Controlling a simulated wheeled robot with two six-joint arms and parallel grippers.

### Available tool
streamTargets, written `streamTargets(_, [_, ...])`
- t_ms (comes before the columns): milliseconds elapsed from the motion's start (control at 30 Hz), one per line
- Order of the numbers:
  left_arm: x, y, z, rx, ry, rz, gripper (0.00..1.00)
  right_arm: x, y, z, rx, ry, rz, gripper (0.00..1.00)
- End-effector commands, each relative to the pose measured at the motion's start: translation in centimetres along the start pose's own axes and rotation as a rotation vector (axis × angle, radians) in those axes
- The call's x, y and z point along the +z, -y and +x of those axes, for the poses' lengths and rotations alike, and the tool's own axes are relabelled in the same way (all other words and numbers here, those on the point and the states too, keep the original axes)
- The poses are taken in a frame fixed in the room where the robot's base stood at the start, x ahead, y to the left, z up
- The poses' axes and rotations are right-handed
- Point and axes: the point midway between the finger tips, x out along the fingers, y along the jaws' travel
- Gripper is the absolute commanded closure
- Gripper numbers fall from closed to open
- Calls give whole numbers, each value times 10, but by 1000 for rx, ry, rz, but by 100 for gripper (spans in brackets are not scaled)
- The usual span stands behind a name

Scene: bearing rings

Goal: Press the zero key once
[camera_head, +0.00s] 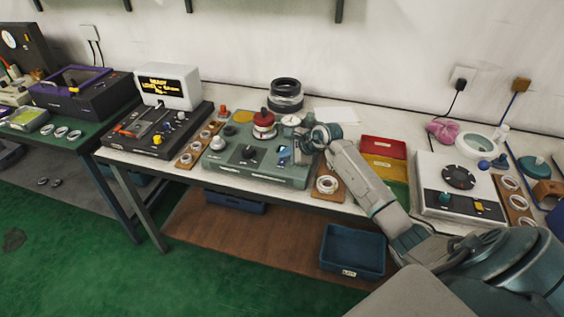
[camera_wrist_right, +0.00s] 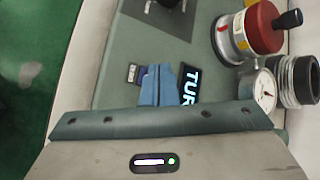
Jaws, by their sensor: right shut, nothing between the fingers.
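The grey-green instrument (camera_head: 226,158) stands on the middle bench. It also fills much of the right wrist view (camera_wrist_right: 118,48). There its lit display (camera_wrist_right: 188,84) shows the letters "TUR", partly covered by my fingers. A small dark key (camera_wrist_right: 133,73) with a light label lies just left of the fingertips; I cannot read it for certain as the zero key. My right gripper (camera_wrist_right: 156,68) is shut and empty, its blue fingers over the panel between key and display. In the head view my right gripper (camera_head: 297,151) is at the instrument's right end; contact cannot be told. My left gripper is not in view.
A red-topped cylinder (camera_head: 263,122) and a dial gauge (camera_head: 291,120) stand on the instrument near my right gripper. A black ringed stack (camera_head: 286,94) is behind. A ring on a wooden board (camera_head: 327,186) and red and yellow bins (camera_head: 383,147) lie to the right.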

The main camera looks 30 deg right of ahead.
Motion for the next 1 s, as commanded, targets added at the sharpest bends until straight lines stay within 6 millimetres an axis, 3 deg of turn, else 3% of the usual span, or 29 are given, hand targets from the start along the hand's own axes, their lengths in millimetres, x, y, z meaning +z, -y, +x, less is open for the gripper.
streamTargets(367, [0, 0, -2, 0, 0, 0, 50, 2, 2, -2, -1, 1, -1, 100])
streamTargets(1000, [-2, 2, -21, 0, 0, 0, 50, 26, 26, -36, 0, 1, -1, 100])
